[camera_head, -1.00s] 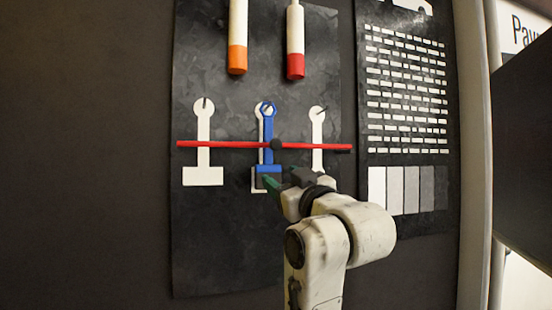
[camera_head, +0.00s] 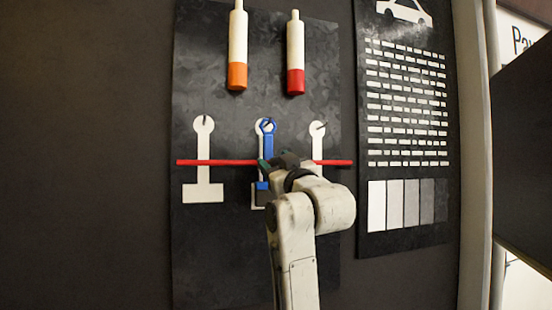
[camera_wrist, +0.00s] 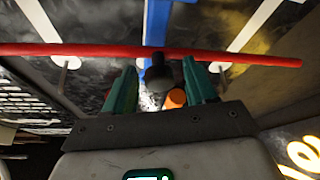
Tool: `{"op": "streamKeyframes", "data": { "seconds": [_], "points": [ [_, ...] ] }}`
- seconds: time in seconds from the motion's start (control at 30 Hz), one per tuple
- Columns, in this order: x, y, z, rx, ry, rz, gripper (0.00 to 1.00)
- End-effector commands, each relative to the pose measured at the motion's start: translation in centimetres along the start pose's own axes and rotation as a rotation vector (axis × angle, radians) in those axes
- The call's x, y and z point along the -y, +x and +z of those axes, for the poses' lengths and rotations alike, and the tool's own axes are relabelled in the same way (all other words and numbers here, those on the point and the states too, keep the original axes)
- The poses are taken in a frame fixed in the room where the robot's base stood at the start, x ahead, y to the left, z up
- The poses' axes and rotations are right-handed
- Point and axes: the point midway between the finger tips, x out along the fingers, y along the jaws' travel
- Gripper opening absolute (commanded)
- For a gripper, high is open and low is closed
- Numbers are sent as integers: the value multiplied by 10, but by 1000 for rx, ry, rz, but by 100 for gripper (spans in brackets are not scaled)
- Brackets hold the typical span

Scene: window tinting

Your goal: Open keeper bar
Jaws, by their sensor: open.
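The red keeper bar (camera_head: 222,162) runs level across the dark board, in front of the white tool outlines and the blue tool (camera_head: 267,145). In the wrist view the bar (camera_wrist: 90,50) crosses the top, with a black knob (camera_wrist: 158,73) at its middle. My gripper (camera_head: 276,164) is at the middle of the bar and hides the knob in the head view. In the wrist view my gripper (camera_wrist: 160,66) is open, with one green finger on each side of the knob. Gaps show between fingers and knob; I see no grip on it.
An orange-tipped tube (camera_head: 237,50) and a red-tipped tube (camera_head: 295,55) hang above the bar. A chart panel (camera_head: 408,240) stands to the right. A dark screen-like slab (camera_head: 525,150) is at the far right. The left wall is clear.

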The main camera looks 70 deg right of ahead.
Motion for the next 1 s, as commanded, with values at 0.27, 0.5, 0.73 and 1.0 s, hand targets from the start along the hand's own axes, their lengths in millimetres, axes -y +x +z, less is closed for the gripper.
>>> {"op": "streamKeyframes", "data": {
  "seconds": [0.27,0.5,0.73,1.0],
  "points": [
    [0,2,0,0,0,0,56],
    [0,2,0,0,0,0,37],
    [0,2,0,0,0,-1,15],
    [0,2,0,0,0,-1,0]
  ]
}}
